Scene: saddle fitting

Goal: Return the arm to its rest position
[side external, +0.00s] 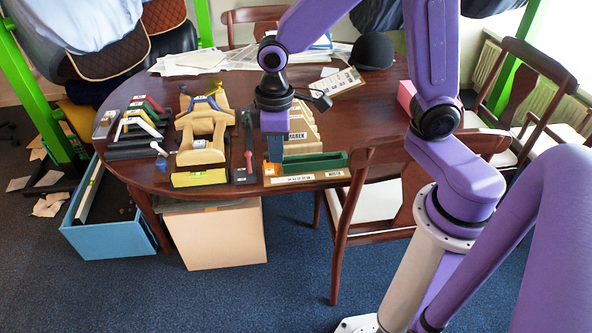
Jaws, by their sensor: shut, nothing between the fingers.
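My gripper (274,148) is at the end of the purple arm, pointing down over the front middle of the dark wooden table (372,128). It is shut and holds nothing. Its tip is just above or in front of a beige wooden stand (301,128), which it partly hides. The green tray (318,163) lies just right of the tip, and a dark tray with a red-handled tool (248,160) lies to its left. I cannot tell whether the tip touches anything.
Another wooden stand (201,145) with a yellow block (199,178) before it stands left. Colored saddle pieces (141,121) sit farther left. A black cap (372,51) and papers (201,59) lie at the back. A chair (345,215) stands close in front; a blue bin (110,230) is on the floor.

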